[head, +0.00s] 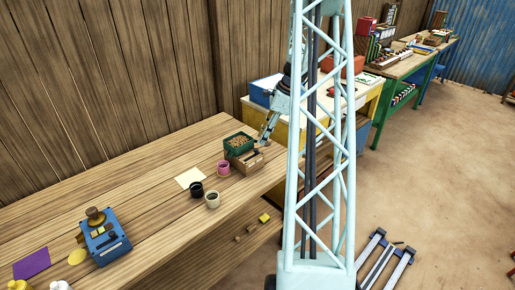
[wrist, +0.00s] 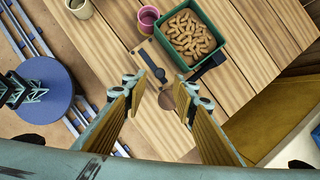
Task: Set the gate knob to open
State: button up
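A green hopper (head: 239,141) full of brown, peanut-like pieces stands on the plank bench, joined to a small wooden box (head: 247,161). Both show in the wrist view, the hopper's pieces (wrist: 189,33) at the top. On the box lies a dark bar with a round end (wrist: 156,69); a brown round disc (wrist: 166,100) is below it. I cannot tell which of these is the gate knob, and no open or shut marking is legible. My gripper (wrist: 160,88) is open and empty, its fingers either side of the disc in the picture. In the head view its tip is partly hidden near the box.
A blue device (head: 105,237) sits farther left. A black strip (wrist: 207,67) runs along the hopper's side. The bench edge is close.

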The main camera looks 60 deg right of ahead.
aim_at(256, 149)
jog(key=shift+b+x, duration=0.35)
jog(key=shift+x, duration=2.9)
jog(key=shift+c, duration=0.2)
grip_shut()
